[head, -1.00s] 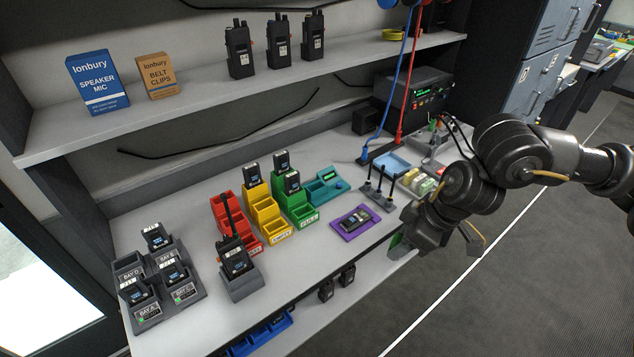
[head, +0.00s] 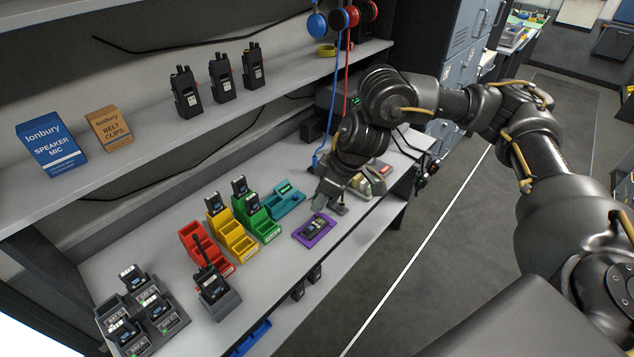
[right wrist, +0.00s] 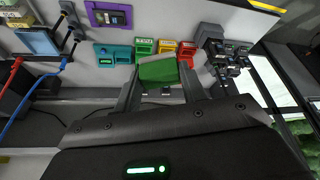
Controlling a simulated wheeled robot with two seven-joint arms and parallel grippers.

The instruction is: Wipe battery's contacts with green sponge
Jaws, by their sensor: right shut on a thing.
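A black battery (head: 315,229) lies on a purple mat (head: 302,238) on the bench. The battery also shows at the top of the right wrist view (right wrist: 114,17), on the purple mat (right wrist: 100,10). My right gripper (head: 326,197) is over the bench, just behind the mat in the head view. In the right wrist view, my right gripper (right wrist: 160,78) is shut on a green sponge (right wrist: 158,70), held between its fingers. The sponge is apart from the battery in that view. In the head view the sponge is hidden by the gripper. My left gripper is not in view.
Red (head: 203,243), yellow (head: 231,234) and green (head: 262,226) bins stand left of the mat, with a teal tray (head: 286,202) behind. A radio in a holder (head: 213,292) and a charger (head: 140,312) are at the front left. Blue and red cords hang near my right arm.

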